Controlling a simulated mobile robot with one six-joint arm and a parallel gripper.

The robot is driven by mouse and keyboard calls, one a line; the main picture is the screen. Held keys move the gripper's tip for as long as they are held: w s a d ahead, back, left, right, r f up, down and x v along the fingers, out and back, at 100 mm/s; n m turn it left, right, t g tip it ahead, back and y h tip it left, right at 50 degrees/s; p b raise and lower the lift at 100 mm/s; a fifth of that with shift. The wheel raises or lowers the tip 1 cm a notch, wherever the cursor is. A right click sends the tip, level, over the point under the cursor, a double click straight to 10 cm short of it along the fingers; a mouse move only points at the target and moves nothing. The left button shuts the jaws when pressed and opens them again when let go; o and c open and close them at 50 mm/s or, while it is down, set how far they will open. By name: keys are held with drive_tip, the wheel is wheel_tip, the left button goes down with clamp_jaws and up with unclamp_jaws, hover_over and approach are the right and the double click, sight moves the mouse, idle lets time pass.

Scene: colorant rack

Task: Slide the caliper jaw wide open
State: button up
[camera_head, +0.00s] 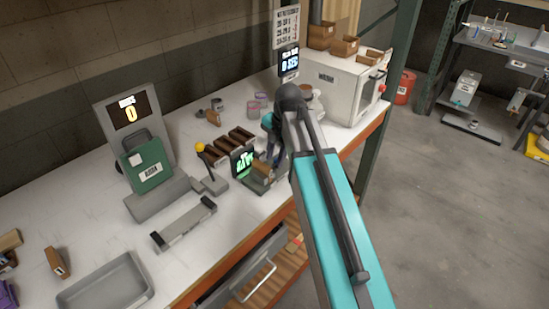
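My arm reaches in from the lower right, and my gripper (270,155) is at the small bench device with a lit green display (243,160). The gripper is small, dark and partly covered by the arm, so its fingers are hard to make out. The device has a grey base (256,184) and a brown block (262,170) beside the display. It may be the caliper, but I cannot pick out its jaw or how far it is open. I cannot tell whether the gripper touches the device.
A lever with a yellow knob (200,147) stands left of the device. A grey bar with raised dark ends (183,224) lies in front. A green and grey machine (148,165), an empty grey tray (105,287) and a white box-shaped machine (335,86) share the white bench (70,205).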

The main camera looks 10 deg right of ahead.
drive_tip(key=shift+w+a+f, duration=0.1)
drive_tip(key=shift+f, duration=0.55)
drive_tip(key=shift+c, duration=0.3)
clamp_jaws()
idle(0.9)
